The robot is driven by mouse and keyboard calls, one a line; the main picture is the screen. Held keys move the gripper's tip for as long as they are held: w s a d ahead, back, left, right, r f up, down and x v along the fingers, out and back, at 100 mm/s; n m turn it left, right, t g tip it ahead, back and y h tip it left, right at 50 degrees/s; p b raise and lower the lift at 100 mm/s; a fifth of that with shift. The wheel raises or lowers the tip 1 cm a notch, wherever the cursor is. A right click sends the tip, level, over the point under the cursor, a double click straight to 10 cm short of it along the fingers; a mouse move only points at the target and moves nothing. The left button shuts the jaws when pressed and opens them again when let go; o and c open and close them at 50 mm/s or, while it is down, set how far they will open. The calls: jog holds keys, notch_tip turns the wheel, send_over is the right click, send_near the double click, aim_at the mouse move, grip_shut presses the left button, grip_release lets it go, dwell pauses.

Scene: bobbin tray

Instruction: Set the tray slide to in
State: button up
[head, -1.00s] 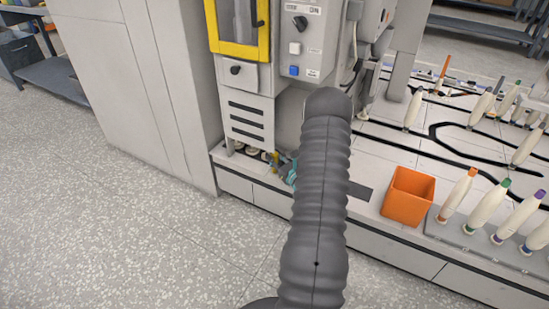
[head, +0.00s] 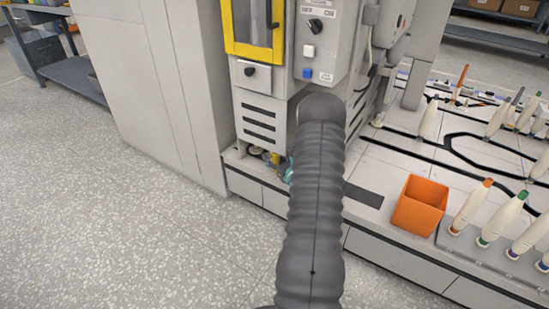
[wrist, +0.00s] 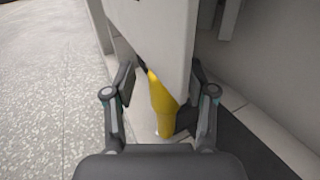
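No part is plainly marked as the tray slide, and I cannot tell its position. In the wrist view, a yellow rounded part (wrist: 163,104) stands below the corner of a pale panel (wrist: 158,40). A bit of yellow also shows low on the machine in the head view (head: 275,158). My gripper (wrist: 160,90) is open, with one finger on each side of the yellow part. I see no clear contact. In the head view my dark arm hides most of my gripper; only a teal bit of it shows (head: 289,172).
The machine has a yellow-framed window (head: 254,25), a small front with a black knob (head: 250,72), and a switch panel (head: 313,45). An orange bin (head: 419,205) and several bobbins (head: 470,207) stand to the right. The speckled floor (head: 130,220) at the left is clear.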

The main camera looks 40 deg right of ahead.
jog(key=shift+s+d, duration=0.15)
jog(key=shift+s, duration=0.05)
jog(key=shift+s, duration=0.3)
jog(key=s+a, duration=0.2)
jog(key=s, duration=0.9)
jog(key=shift+f, duration=0.1)
